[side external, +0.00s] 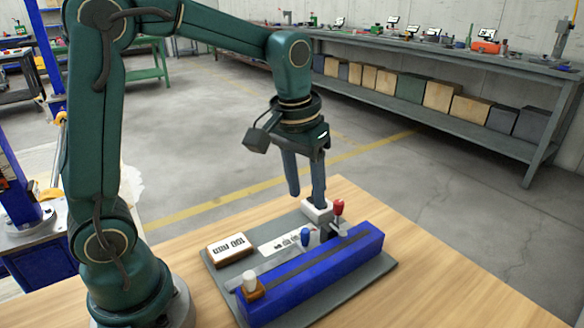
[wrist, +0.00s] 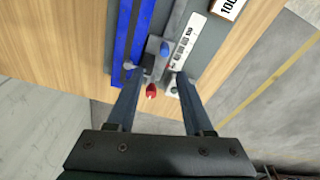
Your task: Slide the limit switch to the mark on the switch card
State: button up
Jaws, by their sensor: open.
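The fixture has a blue rail (side external: 315,275) with a grey slot on a dark plate (side external: 377,284). A red knob (side external: 339,207) stands near the rail's far end, and a blue knob (side external: 305,237) stands closer. A white block (side external: 312,213) is beside the red knob. I cannot tell for sure which part is the limit switch. A card reading 100 mm (side external: 231,248) stands at the left; a printed scale strip (side external: 275,245) lies beside the rail. My gripper (side external: 306,198) is open, pointing down above the far end. In the wrist view, the red knob (wrist: 151,90) appears between the fingers (wrist: 160,76).
A white-topped brown block (side external: 251,287) is at the rail's near end. The wooden table (side external: 440,290) is clear to the right of the plate. A long bench (side external: 440,65) stands well away at the back.

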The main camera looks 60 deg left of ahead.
jog(key=g, duration=0.2)
send_over(306, 230)
notch_tip(306, 230, down, 4)
jog(key=shift+w+f, duration=0.1)
jog(key=shift+f, duration=3)
grip_shut()
jog(key=shift+r, duration=0.1)
